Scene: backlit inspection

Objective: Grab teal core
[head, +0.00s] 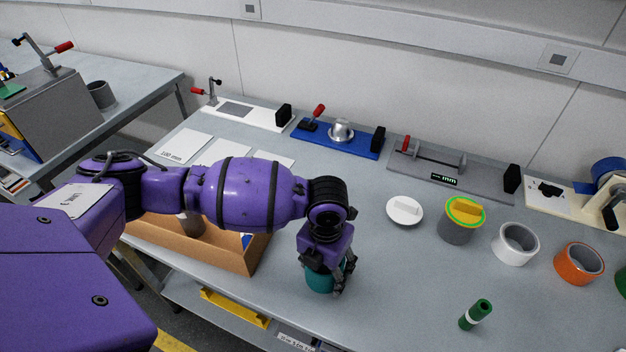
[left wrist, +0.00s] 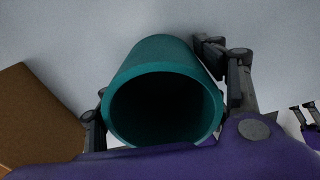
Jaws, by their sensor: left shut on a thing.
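The teal core (head: 318,282) is a hollow cylinder at the front of the grey table, under my left gripper. My left gripper (head: 327,283) points down, with its fingers on either side of the core, shut on it. In the left wrist view the core (left wrist: 165,95) shows its open dark end between the two fingers (left wrist: 160,100). Part of the core is hidden by the gripper in the head view. I cannot tell whether it touches the table.
A brown cardboard box (head: 235,262) stands just left of the gripper. To the right are a white round piece (head: 404,211), a grey pot with yellow top (head: 458,232), white ring (head: 515,244), orange ring (head: 579,263) and green tube (head: 474,315). Fixtures line the back.

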